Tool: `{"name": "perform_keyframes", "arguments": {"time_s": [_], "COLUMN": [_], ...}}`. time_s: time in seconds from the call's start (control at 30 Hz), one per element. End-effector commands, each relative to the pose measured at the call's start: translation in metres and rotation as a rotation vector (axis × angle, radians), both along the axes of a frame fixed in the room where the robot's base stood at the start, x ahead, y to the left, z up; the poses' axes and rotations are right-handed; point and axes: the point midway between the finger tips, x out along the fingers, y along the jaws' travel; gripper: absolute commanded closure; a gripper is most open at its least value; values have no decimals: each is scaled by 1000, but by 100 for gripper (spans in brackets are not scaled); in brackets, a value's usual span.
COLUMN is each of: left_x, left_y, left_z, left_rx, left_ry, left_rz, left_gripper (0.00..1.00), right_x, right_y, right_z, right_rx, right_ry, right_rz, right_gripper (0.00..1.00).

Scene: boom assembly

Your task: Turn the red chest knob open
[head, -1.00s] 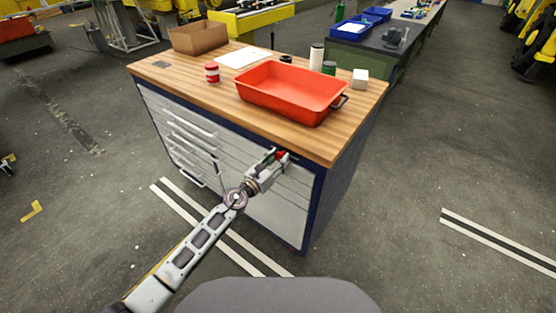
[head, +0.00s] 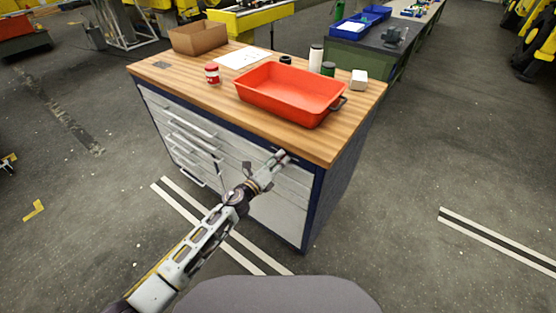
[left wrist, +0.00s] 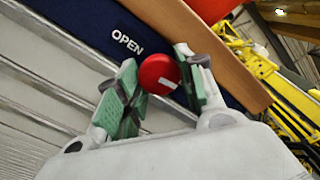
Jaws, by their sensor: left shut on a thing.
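The chest (head: 280,215) is a workbench with light grey drawers, a dark blue frame and a wooden top. Its red knob shows in the left wrist view (left wrist: 157,73), round, with a short white mark toward the lower right of its face. The word OPEN (left wrist: 127,41) is printed in white on the blue strip to the knob's upper left. My left gripper (head: 284,155) is at the chest's front, just under the top near the right corner. Its green-padded fingers (left wrist: 160,80) are shut on the knob, one on each side. In the head view the gripper hides the knob. My right gripper is not in view.
On the top stand an orange-red tray (head: 268,107), a red-and-white jar (head: 212,74), a cardboard box (head: 198,38), a white box (head: 359,80) and a white cylinder (head: 316,58). The drawer handles (head: 193,128) stick out at the left. The floor around is mostly clear.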

Motion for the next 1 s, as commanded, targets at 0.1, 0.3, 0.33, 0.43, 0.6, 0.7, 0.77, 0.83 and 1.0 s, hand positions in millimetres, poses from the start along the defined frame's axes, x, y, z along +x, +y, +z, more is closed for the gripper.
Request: {"name": "perform_keyframes", "arguments": {"time_s": [0.1,0.3,0.33,0.43,0.6,0.7,0.77,0.83,1.0], "left_x": [0,0,0,0,0,0,0,0,0], "left_y": [0,0,0,0,0,1,1,1,1], "left_z": [1,1,1,2,2,1,1,1,0], "left_rx": [-88,-241,-263,-329,-423,-462,-479,-495,-513], "left_ry": [66,177,192,241,309,338,351,362,375], "left_rz": [2,2,2,2,2,3,3,3,3], "left_gripper": [86,86,86,86,86,86,86,86,86], "right_x": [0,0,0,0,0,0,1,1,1], "right_y": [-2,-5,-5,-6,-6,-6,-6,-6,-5], "right_z": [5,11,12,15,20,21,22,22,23], "right_rx": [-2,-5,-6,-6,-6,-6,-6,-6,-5], "right_ry": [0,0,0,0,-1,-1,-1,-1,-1], "right_rz": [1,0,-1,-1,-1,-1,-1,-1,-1], "right_gripper": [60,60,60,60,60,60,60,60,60]}}
